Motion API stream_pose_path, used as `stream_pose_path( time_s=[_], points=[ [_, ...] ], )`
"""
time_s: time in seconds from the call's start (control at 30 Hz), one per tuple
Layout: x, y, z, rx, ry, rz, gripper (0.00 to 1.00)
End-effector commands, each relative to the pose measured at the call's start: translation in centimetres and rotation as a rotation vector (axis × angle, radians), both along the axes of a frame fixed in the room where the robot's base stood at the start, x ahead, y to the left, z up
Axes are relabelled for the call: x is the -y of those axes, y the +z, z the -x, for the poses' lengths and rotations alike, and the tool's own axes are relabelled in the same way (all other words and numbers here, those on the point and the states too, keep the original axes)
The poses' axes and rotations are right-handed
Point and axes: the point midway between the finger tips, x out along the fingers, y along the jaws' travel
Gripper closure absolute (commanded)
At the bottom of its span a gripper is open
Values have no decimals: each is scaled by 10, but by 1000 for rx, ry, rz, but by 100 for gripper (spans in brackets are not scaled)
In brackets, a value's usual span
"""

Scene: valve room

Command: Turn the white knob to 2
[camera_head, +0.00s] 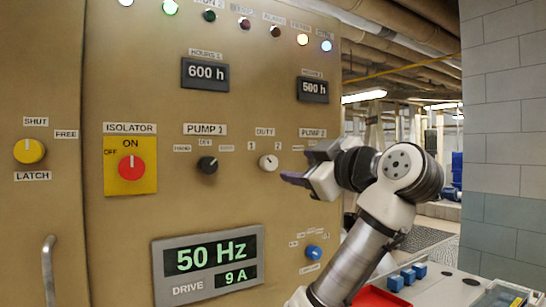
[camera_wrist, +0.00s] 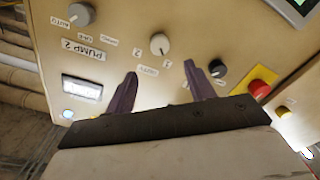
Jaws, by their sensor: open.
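The white knob (camera_head: 268,162) sits on the tan panel under the DUTY label, with a 1 label to its upper left and a 2 label (camera_head: 288,145) to its upper right. The wrist view shows the panel upside down, with the white knob (camera_wrist: 159,44) just beyond the fingertips.
A black PUMP 1 knob (camera_head: 207,165) and a red ISOLATOR knob (camera_head: 131,168) are left of the white knob. A grey knob (camera_wrist: 82,14) under PUMP 2 is on the other side. A blue knob (camera_head: 313,252) and drive display (camera_head: 207,264) are below.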

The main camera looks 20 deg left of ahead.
Motion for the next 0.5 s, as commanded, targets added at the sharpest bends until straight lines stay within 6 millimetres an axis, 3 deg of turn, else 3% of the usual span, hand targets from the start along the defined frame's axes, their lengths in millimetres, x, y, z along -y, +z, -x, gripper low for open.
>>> stream_pose_path(
  time_s=[0.3,0.5],
  points=[
    [-56,3,-40,-4,3,3,46],
    [-75,2,-55,-3,1,0,46]
  ],
)
